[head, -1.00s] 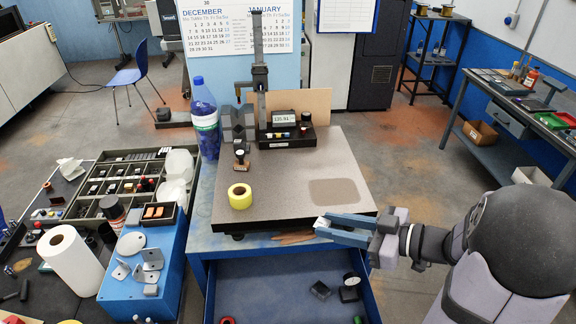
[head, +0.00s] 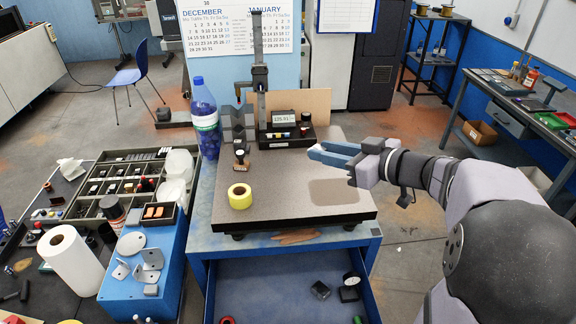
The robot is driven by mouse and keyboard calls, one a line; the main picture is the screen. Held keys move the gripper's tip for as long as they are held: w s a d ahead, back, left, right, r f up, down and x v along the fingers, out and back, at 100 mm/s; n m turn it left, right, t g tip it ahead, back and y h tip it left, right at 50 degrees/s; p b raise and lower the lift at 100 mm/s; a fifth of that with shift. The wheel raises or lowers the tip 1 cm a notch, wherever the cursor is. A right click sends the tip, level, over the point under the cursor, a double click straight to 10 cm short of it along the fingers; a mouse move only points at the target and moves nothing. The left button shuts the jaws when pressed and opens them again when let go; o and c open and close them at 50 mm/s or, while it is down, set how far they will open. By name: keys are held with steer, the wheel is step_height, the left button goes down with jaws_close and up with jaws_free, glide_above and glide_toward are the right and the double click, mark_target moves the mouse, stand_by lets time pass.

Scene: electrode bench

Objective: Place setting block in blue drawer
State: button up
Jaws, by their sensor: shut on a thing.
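My gripper (head: 318,153) is shut on a small pale piece (head: 316,147) at its fingertips. The piece is mostly hidden between the blue fingers, and I cannot make out its full shape; it may be the setting block. The gripper is above the right rear part of the speckled granite plate (head: 285,205). The blue drawer (head: 372,292) is pulled open below the front of the plate. Inside it are a dark clear box (head: 320,290), a black round-topped item (head: 350,288) and a red ring (head: 227,320).
A height gauge stand (head: 259,90) with a display stands at the back of the plate. A yellow tape roll (head: 240,196) sits on the plate's left. A blue bottle (head: 205,118) stands behind left. A blue box (head: 150,290) stands left of the drawer. The plate's front middle is clear.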

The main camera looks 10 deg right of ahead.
steer(key=w+a+f+m+t+h, duration=0.1)
steer(key=w+a+m+t+h, duration=0.2)
steer(key=w, duration=0.8)
steer(key=h, duration=0.1)
glide_above(305, 183)
step_height(305, 183, down, 4)
steer(key=shift+m+g, duration=0.3)
steer(key=shift+f+p, duration=0.4)
steer(key=shift+f, duration=5)
steer(key=shift+f, duration=0.1)
steer(key=shift+f, duration=0.1)
steer(key=o, duration=1.1)
